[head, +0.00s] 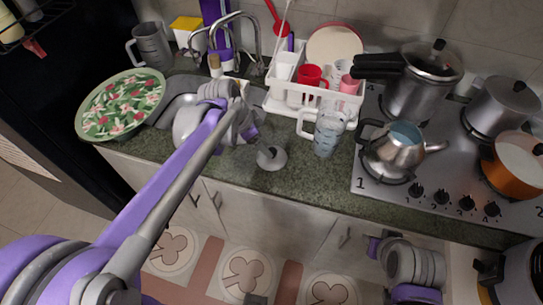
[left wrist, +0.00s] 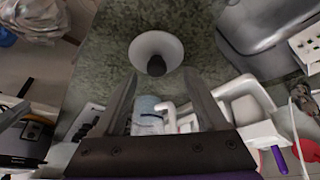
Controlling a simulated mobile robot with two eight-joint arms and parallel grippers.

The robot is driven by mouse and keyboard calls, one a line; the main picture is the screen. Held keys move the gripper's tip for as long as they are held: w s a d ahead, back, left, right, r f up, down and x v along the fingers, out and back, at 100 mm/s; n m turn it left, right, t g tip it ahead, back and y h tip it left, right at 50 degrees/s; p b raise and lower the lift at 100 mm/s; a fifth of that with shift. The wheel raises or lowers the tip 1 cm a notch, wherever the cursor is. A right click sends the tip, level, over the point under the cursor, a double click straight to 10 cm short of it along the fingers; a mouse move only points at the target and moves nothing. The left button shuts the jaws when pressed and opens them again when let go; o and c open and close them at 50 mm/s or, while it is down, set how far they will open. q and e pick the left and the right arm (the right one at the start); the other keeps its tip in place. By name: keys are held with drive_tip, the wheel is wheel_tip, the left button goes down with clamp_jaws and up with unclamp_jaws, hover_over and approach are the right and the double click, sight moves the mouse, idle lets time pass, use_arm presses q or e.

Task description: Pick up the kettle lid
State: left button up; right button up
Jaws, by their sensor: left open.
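The kettle lid (head: 271,158) lies on the green counter, a grey disc with a dark knob on top. It also shows in the left wrist view (left wrist: 156,47), knob towards the camera. The steel kettle (head: 396,157) stands on the front left burner with its top uncovered. My left gripper (head: 260,139) is just above the counter beside the lid. In the left wrist view its two fingers (left wrist: 160,76) are apart with nothing between them, and the lid's knob lies just beyond the tips.
A measuring jug (head: 329,132) stands right of the lid, before a white rack (head: 275,104) of cups. A floral bowl (head: 124,78) is at the left. A pressure cooker (head: 418,90) and an orange pot (head: 514,168) stand on the stove.

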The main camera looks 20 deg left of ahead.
sight(271, 151)
use_arm(q)
drive_tip(key=x, duration=0.2)
drive_tip(key=d+x, duration=0.1)
drive_tip(key=x, duration=0.1)
drive_tip(key=shift+w+f, duration=0.1)
drive_tip(key=shift+f, duration=0.05)
drive_tip(key=shift+d+f, duration=0.1)
drive_tip(key=shift+f, duration=0.2)
clamp_jaws()
